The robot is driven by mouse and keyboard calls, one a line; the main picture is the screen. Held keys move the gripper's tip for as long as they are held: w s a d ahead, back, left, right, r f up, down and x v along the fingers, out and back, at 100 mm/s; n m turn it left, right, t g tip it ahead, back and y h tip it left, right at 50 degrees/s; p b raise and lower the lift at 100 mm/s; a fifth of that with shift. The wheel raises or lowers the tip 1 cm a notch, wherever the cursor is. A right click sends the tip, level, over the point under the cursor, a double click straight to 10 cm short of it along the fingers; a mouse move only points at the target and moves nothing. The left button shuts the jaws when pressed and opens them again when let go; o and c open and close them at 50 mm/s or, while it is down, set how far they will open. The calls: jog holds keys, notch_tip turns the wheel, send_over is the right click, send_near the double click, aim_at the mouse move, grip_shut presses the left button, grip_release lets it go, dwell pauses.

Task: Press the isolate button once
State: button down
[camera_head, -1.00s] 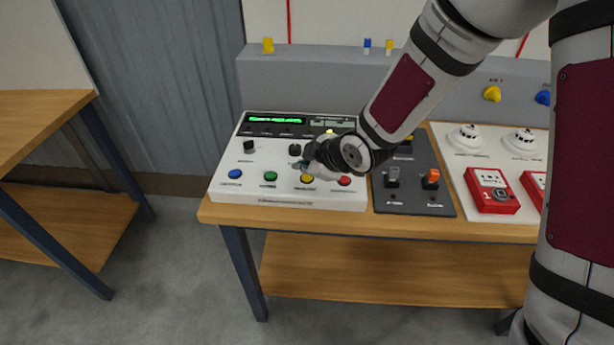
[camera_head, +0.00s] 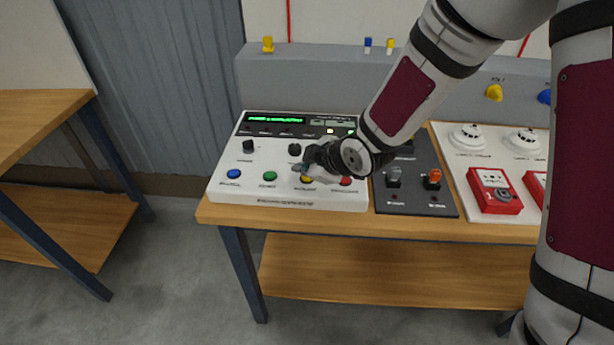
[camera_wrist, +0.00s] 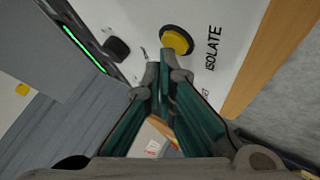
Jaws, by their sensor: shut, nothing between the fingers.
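The isolate button is a round yellow push button (camera_wrist: 175,41) with the label ISOLATE beside it in the wrist view. In the head view the yellow button (camera_head: 306,180) is partly hidden by my gripper. It sits in the front row of the white control panel (camera_head: 290,204), between a green and a red button. My gripper (camera_wrist: 164,58) is shut and empty, its fingertips close beside the yellow button in the wrist view. In the head view my gripper (camera_head: 297,168) is over the panel just behind that button. I cannot tell whether the tips touch anything.
A blue button (camera_head: 234,174), a green button (camera_head: 270,176) and a red button (camera_head: 345,181) share the row. Black knobs (camera_head: 294,149) stand behind. To the right are a dark switch panel (camera_head: 415,205) and red call points (camera_head: 494,191).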

aim_at(305, 179)
jog(key=shift+f+b, duration=0.35)
jog(key=shift+f, duration=0.05)
dwell(0.4)
jog(key=shift+r, duration=0.15)
jog(key=shift+r+p, duration=0.65)
jog(key=shift+r, duration=0.1)
jog(key=shift+r+p, duration=1.85)
jog(key=shift+r, duration=0.7)
